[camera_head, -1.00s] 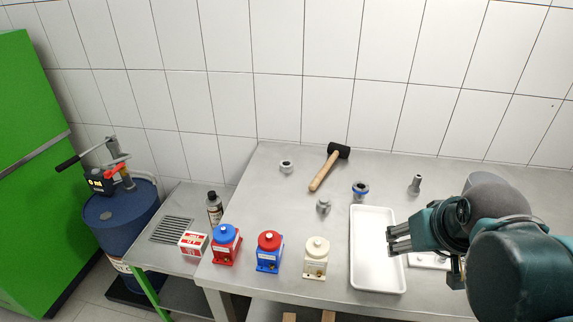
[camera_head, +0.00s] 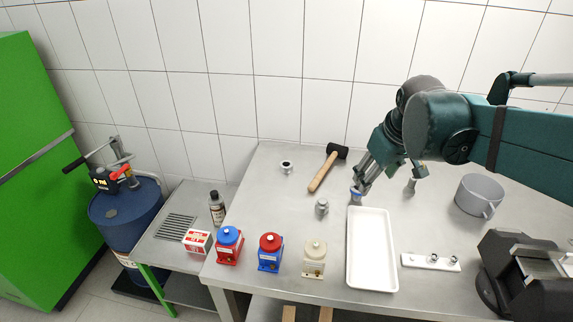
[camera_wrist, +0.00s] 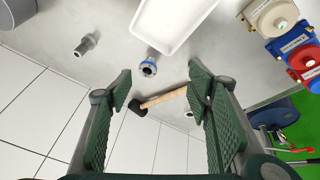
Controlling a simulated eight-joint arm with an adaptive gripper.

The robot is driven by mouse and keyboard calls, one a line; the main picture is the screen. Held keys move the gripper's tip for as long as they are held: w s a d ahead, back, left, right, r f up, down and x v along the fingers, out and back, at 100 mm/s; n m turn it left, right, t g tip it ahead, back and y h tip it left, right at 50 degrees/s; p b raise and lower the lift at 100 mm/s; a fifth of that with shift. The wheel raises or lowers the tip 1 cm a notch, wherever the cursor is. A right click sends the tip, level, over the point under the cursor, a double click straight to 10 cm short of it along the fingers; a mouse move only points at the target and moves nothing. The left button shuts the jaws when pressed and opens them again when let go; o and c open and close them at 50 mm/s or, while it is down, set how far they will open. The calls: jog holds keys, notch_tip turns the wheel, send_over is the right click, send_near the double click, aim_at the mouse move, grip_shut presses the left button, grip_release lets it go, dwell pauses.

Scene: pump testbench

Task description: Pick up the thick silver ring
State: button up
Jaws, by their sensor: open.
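A short, thick silver ring (camera_head: 286,167) with a dark opening stands at the back left of the table, near the wall. In the wrist view a small silver piece (camera_wrist: 188,114), likely this ring, shows partly beside the right finger. My gripper (camera_head: 362,180) is open and empty, pointing down above the table behind the white tray, well to the right of the ring. A silver fitting with a blue band (camera_head: 357,195) is just below the fingertips and partly hidden by them. In the wrist view this blue-banded fitting (camera_wrist: 149,67) lies beyond the open fingers (camera_wrist: 161,82).
A black-headed hammer (camera_head: 326,168) lies between the ring and my gripper. A silver cylindrical fitting (camera_head: 321,208) stands in front, near the white tray (camera_head: 371,284). Another fitting (camera_head: 411,186) and a grey pot (camera_head: 480,196) stand right. Several pumps (camera_head: 270,252) line the front edge.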

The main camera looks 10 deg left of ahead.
jog(key=w+a+r+n+g+p, duration=0.1)
jog(key=w+a+n+p, duration=0.2)
jog(key=w+a, duration=0.45)
jog(key=n+g+p, duration=0.3)
jog(key=n+p, duration=0.5)
jog(key=p, duration=0.2)
send_near(286, 164)
jog(key=shift+w+d+h, duration=0.1)
jog(key=shift+w+h, duration=0.1)
jog(key=shift+h, duration=0.1)
jog(key=shift+w+a+f, duration=0.1)
jog(key=shift+a+f, duration=0.3)
jog(key=shift+f, duration=0.1)
jog(key=shift+f, duration=1.3)
